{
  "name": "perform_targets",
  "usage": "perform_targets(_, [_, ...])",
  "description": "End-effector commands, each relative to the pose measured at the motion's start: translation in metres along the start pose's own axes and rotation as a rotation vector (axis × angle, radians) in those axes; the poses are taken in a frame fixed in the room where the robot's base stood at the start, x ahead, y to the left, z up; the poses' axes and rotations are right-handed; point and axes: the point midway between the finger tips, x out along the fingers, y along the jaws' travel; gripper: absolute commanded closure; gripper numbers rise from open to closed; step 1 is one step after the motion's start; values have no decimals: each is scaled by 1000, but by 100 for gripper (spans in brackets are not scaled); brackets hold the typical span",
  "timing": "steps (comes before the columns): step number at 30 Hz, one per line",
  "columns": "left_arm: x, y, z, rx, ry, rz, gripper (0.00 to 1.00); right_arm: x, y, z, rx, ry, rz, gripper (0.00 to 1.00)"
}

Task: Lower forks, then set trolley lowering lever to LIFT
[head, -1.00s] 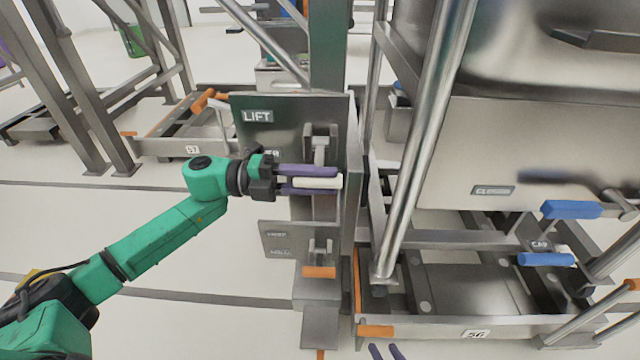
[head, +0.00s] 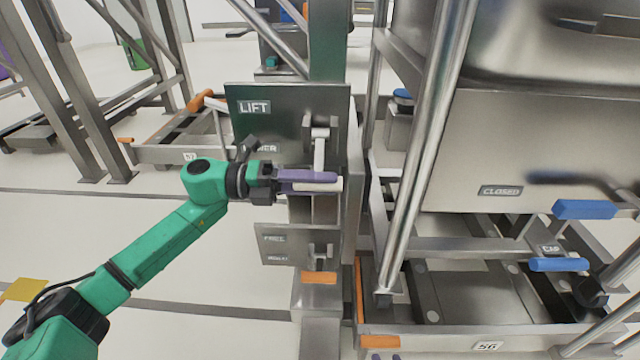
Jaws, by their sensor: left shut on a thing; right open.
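The lowering lever (head: 320,156) is a metal arm with a white grip (head: 318,187), mounted on a steel plate (head: 285,115). The plate has a LIFT label near its top and a partly hidden LOWER label further down. The lever hangs down, with its grip below the level of the LOWER label. My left gripper (head: 310,181), with purple fingers, is shut on the white grip from the left.
A second plate (head: 284,245) below has a FREE label and an orange pedal (head: 319,278). A large steel bin (head: 530,140) with a CLOSED label and blue handles (head: 584,209) stands at the right. Trolley 57 (head: 180,152) is behind.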

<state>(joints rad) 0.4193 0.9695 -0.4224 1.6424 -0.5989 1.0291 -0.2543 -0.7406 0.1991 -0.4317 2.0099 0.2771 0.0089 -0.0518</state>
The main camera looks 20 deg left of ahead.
Motion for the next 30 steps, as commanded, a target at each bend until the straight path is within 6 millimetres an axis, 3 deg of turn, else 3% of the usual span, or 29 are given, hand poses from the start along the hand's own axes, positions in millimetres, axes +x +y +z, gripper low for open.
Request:
perform_targets(8, [0,2,0,-2,-1,3,100,0,0,0,0,0,0,50])
perform_targets(9, [0,2,0,-2,-1,3,54,0,0,0,0,0,0,50])
perform_targets(11, [0,2,0,-2,-1,2,36,0,0,1,0,-2,0,50])
perform_targets(24, [-1,1,0,-2,-2,2,36,-1,0,1,1,-5,1,50])
perform_targets(30, [-26,1,0,-5,-2,6,36,-4,-1,4,7,-26,2,50])
